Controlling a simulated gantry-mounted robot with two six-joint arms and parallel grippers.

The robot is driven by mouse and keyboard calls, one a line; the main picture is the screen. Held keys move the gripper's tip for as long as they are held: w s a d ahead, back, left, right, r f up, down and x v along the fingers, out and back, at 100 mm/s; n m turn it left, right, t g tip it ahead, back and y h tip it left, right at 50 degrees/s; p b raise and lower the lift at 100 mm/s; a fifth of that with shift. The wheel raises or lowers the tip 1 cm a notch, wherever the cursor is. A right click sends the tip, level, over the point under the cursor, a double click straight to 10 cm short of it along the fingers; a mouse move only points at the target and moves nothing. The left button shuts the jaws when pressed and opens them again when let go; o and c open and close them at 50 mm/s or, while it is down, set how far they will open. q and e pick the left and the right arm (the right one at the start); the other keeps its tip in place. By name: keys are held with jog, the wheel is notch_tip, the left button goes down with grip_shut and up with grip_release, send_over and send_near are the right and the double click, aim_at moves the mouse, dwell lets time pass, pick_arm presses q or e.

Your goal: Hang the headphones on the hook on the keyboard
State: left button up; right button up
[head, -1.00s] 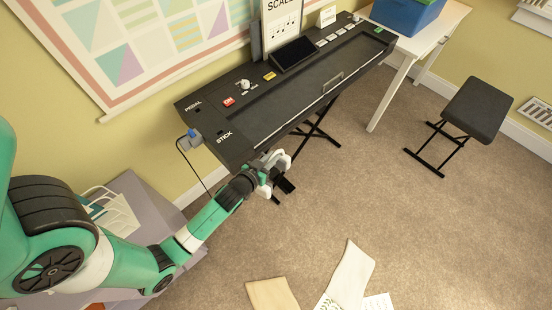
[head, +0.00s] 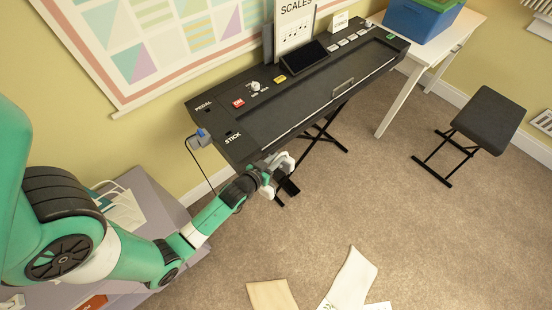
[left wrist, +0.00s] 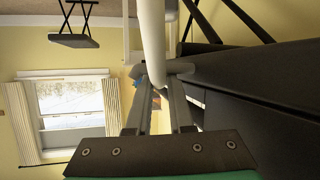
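The black keyboard (head: 300,95) stands on a dark stand along the wall. My left gripper (head: 274,176) is at its front edge, near the left end and slightly below the top. The gripper is around a pale, curved piece that looks like part of the headphones (head: 286,160). In the left wrist view, the two grey fingers (left wrist: 160,70) close on a white rounded bar, seemingly the headphones' band (left wrist: 151,40). The dark keyboard side (left wrist: 260,80) is close on the right there. The rest of the headphones is hard to make out. I cannot pick out the hook. My right gripper is not in view.
A grey-and-blue plug piece (head: 199,138) with a hanging cable is at the keyboard's left end. A music stand sheet (head: 295,25) rises behind. A black stool (head: 489,117) stands at right. Papers (head: 350,280) lie on the carpet. Open floor lies in front.

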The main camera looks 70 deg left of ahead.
pick_arm(q)
jog(key=o, duration=0.3)
jog(key=shift+s+a, duration=0.1)
jog(key=shift+o, duration=0.2)
jog(key=shift+d+f, duration=0.1)
jog(key=shift+d, duration=0.1)
jog(key=p+v, duration=0.2)
jog(key=v, duration=0.9)
jog(key=shift+r+p, duration=0.25)
jog(key=shift+p, duration=0.05)
